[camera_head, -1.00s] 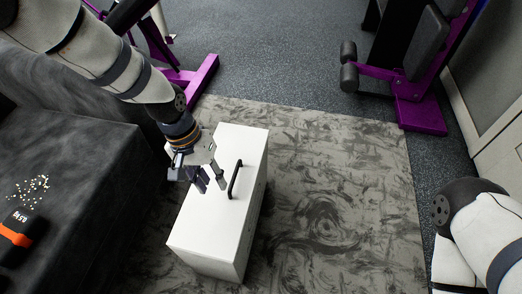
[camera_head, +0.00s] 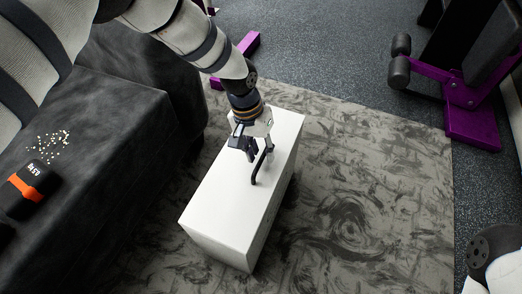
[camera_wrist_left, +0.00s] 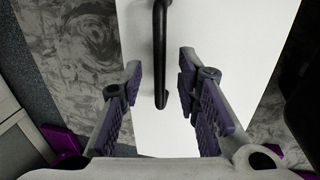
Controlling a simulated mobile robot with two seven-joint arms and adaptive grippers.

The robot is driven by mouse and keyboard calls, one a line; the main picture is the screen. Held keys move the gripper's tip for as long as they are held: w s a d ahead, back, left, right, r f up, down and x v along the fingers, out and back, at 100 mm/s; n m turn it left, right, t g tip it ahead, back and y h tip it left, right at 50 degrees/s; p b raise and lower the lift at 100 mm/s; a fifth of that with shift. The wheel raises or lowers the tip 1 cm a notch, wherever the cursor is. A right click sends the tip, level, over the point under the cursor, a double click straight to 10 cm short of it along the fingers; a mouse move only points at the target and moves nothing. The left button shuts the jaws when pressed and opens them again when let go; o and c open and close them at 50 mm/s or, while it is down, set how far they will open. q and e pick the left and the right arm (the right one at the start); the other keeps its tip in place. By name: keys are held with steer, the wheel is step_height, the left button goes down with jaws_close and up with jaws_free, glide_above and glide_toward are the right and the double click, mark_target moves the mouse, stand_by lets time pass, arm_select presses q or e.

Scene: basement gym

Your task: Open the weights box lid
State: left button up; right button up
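The white weights box (camera_head: 225,212) stands on the patterned rug, and its lid looks closed. A black bar handle (camera_head: 260,167) is on its top, near the right edge. My left gripper (camera_head: 253,153) is over the box top, at the handle's far end. In the left wrist view, my left gripper (camera_wrist_left: 161,70) is open, with the black handle (camera_wrist_left: 160,45) showing between its two purple-padded fingers and a gap on both sides. I cannot tell how deep the handle sits between them. My right gripper is out of view.
A dark sofa (camera_head: 110,150) is close on the left, with a black and orange weight (camera_head: 28,188) and small pale bits (camera_head: 47,146) on it. Purple gym equipment (camera_head: 470,110) stands at upper right. The rug (camera_head: 365,190) right of the box is clear.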

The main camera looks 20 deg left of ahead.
arm_select(q)
jaws_close()
steer(key=shift+a+r, duration=0.1)
steer(key=shift+r, duration=0.05)
